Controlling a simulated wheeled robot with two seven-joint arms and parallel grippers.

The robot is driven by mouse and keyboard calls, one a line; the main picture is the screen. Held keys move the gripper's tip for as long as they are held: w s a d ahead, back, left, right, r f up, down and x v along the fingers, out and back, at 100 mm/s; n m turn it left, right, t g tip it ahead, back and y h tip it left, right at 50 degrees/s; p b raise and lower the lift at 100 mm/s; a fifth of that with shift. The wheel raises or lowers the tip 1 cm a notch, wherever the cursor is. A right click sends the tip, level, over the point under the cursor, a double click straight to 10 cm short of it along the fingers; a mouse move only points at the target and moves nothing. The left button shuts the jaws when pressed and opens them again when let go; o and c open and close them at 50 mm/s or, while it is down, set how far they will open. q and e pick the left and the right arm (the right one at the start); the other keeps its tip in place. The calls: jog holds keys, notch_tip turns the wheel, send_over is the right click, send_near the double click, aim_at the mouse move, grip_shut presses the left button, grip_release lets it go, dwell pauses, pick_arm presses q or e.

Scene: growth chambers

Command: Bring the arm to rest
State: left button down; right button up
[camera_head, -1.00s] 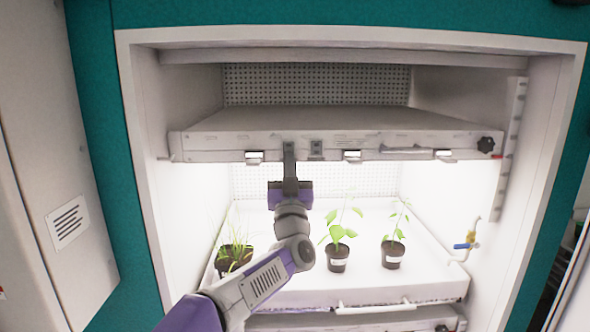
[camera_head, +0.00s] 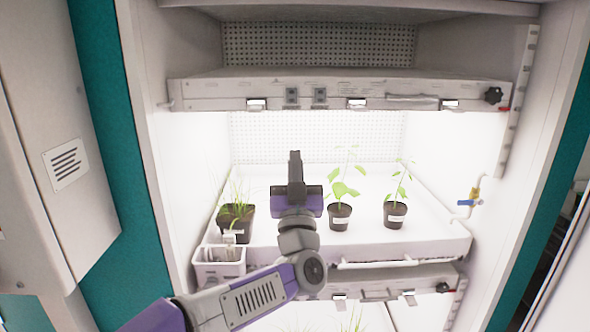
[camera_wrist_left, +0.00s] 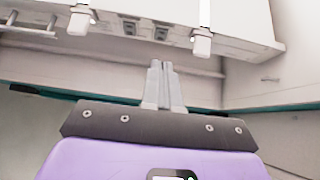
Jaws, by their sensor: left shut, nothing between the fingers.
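My left arm comes in from the lower left in the head view. Its gripper (camera_head: 295,158) points up in front of the lit growing bay, below the lamp shelf (camera_head: 215,95). The fingers are together with nothing between them. In the left wrist view the closed fingers (camera_wrist_left: 160,70) point towards the underside of the shelf (camera_wrist_left: 240,35); they appear apart from it. My right gripper is in neither view.
On the white tray (camera_head: 270,255) stand a grassy pot (camera_head: 236,222) and two leafy seedling pots, one in the middle (camera_head: 339,217) and one at right (camera_head: 395,215). A small white container (camera_head: 219,262) sits at the front left. A blue-handled valve (camera_head: 469,197) is on the right wall.

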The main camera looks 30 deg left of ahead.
pick_arm(q)
jog(key=shift+w, duration=0.1)
dwell(0.4)
